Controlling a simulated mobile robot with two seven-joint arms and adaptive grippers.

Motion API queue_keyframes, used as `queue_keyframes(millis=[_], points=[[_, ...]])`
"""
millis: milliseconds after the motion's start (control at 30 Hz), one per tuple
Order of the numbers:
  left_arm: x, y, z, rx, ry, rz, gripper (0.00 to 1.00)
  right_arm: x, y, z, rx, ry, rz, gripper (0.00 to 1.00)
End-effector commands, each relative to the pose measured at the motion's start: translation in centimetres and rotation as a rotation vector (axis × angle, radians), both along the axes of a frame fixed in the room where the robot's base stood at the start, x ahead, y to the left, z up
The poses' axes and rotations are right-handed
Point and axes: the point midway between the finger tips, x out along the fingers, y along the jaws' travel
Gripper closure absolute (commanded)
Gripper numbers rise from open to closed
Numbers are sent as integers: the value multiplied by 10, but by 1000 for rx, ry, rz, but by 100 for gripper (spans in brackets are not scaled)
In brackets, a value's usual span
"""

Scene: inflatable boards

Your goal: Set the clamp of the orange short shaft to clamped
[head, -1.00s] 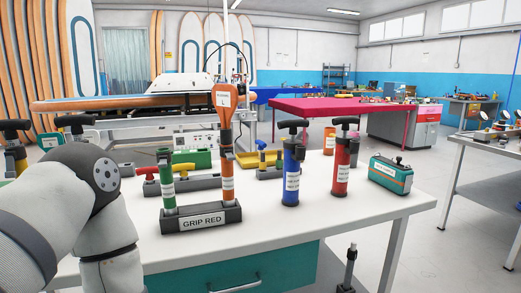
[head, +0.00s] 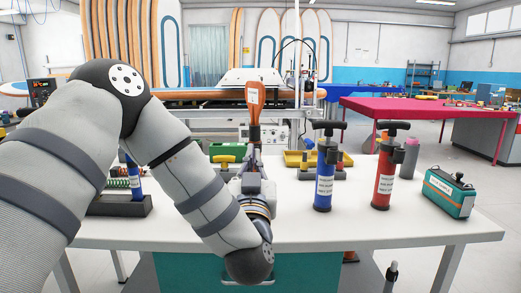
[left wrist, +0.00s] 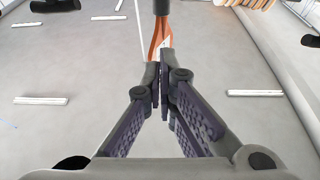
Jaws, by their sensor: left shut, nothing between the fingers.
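In the left wrist view the gripper (left wrist: 161,85) is shut and empty, with the orange piece (left wrist: 158,36) just beyond the fingertips. I cannot tell whether they touch, nor make out the clamp's setting.
A blue pump (head: 324,180) and a red pump (head: 384,178) stand right of my arm on the white table (head: 440,225). A teal box (head: 449,194) lies near the right edge. Yellow and black pieces (head: 298,160) are behind. The front right tabletop is clear.

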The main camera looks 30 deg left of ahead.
Motion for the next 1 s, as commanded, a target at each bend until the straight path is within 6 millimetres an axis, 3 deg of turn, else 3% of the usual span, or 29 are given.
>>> queue_keyframes(millis=[267, 667, 833, 1000], points=[[10, 6, 3, -1, -1, 1, 100, -1, 0, -1, 0, 4, 0, 69], [80, 47, 29, -1, 3, 1, 100, -10, 0, -10, 0, 38, 0, 69], [83, 48, 2, -2, 9, -3, 100, -15, 0, -14, 0, 55, 0, 69], [82, 47, -7, -1, 3, -3, 100, -16, 0, -15, -1, 60, 1, 69]])
